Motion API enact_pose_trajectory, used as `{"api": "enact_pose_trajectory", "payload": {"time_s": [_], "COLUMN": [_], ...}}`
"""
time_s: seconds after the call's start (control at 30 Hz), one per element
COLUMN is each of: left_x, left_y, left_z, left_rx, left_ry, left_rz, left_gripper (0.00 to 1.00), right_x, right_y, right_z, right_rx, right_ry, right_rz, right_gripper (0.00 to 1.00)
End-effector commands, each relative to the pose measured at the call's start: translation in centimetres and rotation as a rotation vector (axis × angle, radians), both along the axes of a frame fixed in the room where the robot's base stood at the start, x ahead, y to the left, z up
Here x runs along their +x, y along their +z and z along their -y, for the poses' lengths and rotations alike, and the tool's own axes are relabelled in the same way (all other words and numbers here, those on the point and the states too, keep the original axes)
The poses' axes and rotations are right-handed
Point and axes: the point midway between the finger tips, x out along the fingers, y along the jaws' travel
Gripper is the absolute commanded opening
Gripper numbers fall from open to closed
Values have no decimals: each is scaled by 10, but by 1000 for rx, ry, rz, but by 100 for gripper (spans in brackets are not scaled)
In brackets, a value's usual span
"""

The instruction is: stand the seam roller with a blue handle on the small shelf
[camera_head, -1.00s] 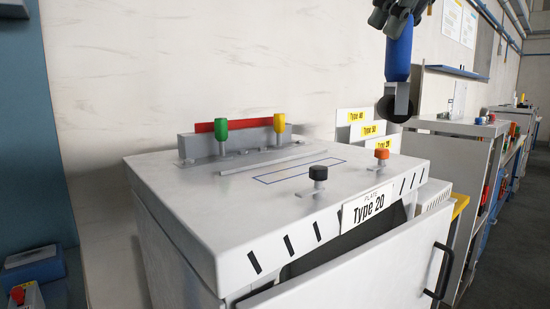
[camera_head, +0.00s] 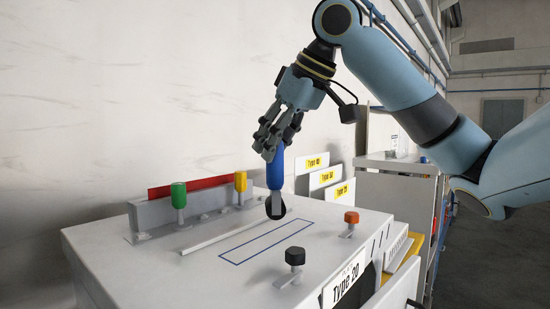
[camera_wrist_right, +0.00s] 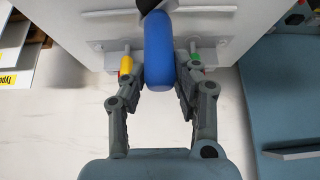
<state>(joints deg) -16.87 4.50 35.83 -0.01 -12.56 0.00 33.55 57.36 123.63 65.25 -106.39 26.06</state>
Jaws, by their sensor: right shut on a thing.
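The seam roller with a blue handle (camera_head: 275,170) hangs upright, its dark wheel (camera_head: 275,207) down, over the back right of the white cabinet top. I cannot tell whether the wheel touches the top. My right gripper (camera_head: 277,142) is shut on the upper part of the handle. In the right wrist view the blue handle (camera_wrist_right: 160,50) sits between both fingers of the gripper (camera_wrist_right: 158,85). The small shelf cannot be made out now; my right arm covers part of the wall. My left gripper is not in view.
The white cabinet (camera_head: 110,255) carries a green knob (camera_head: 179,195), a yellow knob (camera_head: 240,182), a black knob (camera_head: 295,257) and an orange knob (camera_head: 351,218). A blue outlined rectangle (camera_head: 265,242) marks bare top. Type signs (camera_head: 325,176) stand behind it at the right.

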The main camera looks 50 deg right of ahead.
Motion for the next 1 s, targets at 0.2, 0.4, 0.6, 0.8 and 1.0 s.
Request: {"api": "enact_pose_trajectory", "payload": {"time_s": [0.2, 0.4, 0.6, 0.8, 1.0], "left_x": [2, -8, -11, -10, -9], "left_y": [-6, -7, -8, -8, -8], "left_z": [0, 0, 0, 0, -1], "left_rx": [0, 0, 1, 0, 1], "left_ry": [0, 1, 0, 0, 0], "left_rz": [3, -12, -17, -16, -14], "left_gripper": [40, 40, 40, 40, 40], "right_x": [-1, 0, 0, 0, 0], "right_y": [-34, -39, -41, -42, -41], "right_z": [1, 0, 0, 0, 0], "right_rx": [-4, 0, -1, -1, -1], "right_ry": [-1, 1, 1, 1, 1], "right_rz": [-5, 1, 0, 0, 0], "right_gripper": [0, 0, 0, 49, 52]}}
